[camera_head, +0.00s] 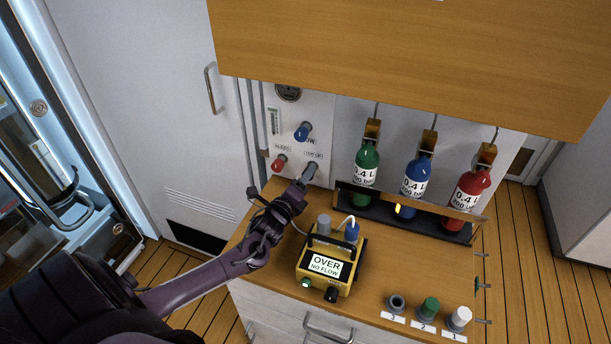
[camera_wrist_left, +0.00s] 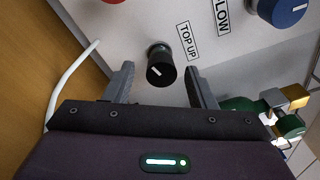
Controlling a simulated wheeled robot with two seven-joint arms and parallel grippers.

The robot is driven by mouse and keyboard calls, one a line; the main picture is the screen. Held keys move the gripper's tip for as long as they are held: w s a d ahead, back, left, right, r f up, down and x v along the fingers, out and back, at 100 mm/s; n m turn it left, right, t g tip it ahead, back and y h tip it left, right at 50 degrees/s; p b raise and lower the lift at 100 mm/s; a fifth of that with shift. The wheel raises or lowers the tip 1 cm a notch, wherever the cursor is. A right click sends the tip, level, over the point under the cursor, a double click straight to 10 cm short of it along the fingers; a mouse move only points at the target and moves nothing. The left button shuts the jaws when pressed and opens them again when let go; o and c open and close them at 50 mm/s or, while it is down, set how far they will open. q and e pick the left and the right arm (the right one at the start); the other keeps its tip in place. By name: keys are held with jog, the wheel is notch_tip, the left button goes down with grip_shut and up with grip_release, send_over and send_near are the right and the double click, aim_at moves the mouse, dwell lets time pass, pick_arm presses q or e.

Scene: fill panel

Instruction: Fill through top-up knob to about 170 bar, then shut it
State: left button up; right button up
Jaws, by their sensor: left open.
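The top-up knob (camera_wrist_left: 161,70) is black with a white line and sits beside a TOP UP label (camera_wrist_left: 187,41) on the pale panel. My left gripper (camera_wrist_left: 158,76) is open, with one finger on each side of the knob and a gap visible on both sides. In the head view my left gripper (camera_head: 307,176) reaches the lower right of the panel (camera_head: 318,120) and mostly hides the knob. A round gauge (camera_head: 288,93) at the panel's top is partly cut off by the wooden cabinet, and its reading is too small to read. My right gripper is out of view.
A blue knob (camera_head: 303,131) and a red knob (camera_head: 279,161) are close by. A yellow meter (camera_head: 325,268) reading OVER NO FLOW stands on the wooden bench below. Green (camera_head: 366,160), blue (camera_head: 416,176) and red (camera_head: 467,190) bottles stand in a rack to the right.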

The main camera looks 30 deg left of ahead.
pick_arm(q)
jog(key=shift+w, duration=0.6)
jog(key=c, duration=1)
jog(key=shift+o, duration=0.2)
jog(key=n, duration=0.2)
jog(key=shift+f+n+b, duration=0.1)
jog(key=shift+n+b, duration=0.2)
jog(key=shift+n, duration=1.1)
jog(key=o, duration=1)
jog(key=shift+a, duration=0.1)
jog(key=shift+c, duration=0.2)
